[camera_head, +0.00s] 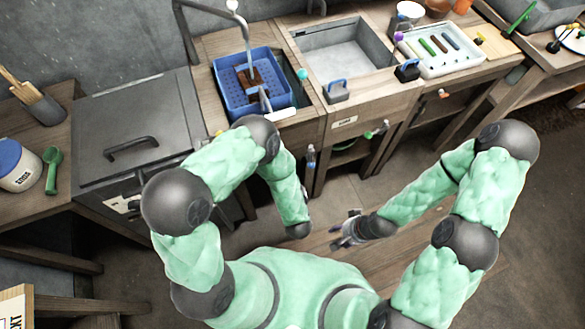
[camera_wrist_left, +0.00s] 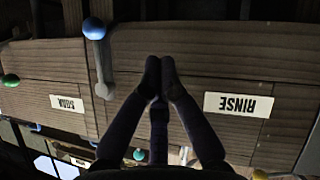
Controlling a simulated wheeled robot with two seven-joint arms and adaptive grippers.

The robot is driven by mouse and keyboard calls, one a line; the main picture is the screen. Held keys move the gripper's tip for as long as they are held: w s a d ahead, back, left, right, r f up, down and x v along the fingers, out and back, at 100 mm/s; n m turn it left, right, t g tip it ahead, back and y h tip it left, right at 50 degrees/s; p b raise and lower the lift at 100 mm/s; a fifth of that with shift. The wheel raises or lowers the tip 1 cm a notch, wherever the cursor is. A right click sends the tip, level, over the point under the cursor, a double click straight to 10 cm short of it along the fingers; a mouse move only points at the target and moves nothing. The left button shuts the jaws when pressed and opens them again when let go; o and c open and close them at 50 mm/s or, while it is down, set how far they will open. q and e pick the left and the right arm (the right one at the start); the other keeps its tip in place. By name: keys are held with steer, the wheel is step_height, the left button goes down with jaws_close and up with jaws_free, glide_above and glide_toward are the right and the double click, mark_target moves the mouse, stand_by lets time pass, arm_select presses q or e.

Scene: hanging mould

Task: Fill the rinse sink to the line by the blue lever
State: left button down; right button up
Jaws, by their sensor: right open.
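The blue lever (camera_head: 310,152) hangs at the cabinet front below the counter. In the left wrist view, which is upside down, its blue knob and grey shaft (camera_wrist_left: 95,30) show left of my fingers, apart from them. The "RINSE" label (camera_wrist_left: 238,104) is on the wooden front to the right there. A blue basket (camera_head: 282,97) sits at the left sink position under a spout. Water and a fill line cannot be made out. My left gripper (camera_wrist_left: 160,66) has its fingertips together, with nothing visible between them; it is hidden in the head view. My right gripper (camera_head: 345,232) is open and empty.
A bare grey sink (camera_head: 345,48) is right of the basket. A second label (camera_wrist_left: 68,103) and a green knob (camera_wrist_left: 10,80) are on the wooden front. A grey lidded box (camera_head: 135,130) stands left. A white tray (camera_head: 440,50) lies at the right.

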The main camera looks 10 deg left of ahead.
arm_select(q)
steer(key=shift+s+d+r+p, duration=0.1)
steer(key=shift+s+r+p, duration=0.15)
steer(key=shift+s, duration=0.65)
steer(key=shift+s+d+r+p, duration=0.1)
steer(key=shift+s+r+p, duration=0.15)
steer(key=shift+s, duration=0.6)
stand_by(3.6)
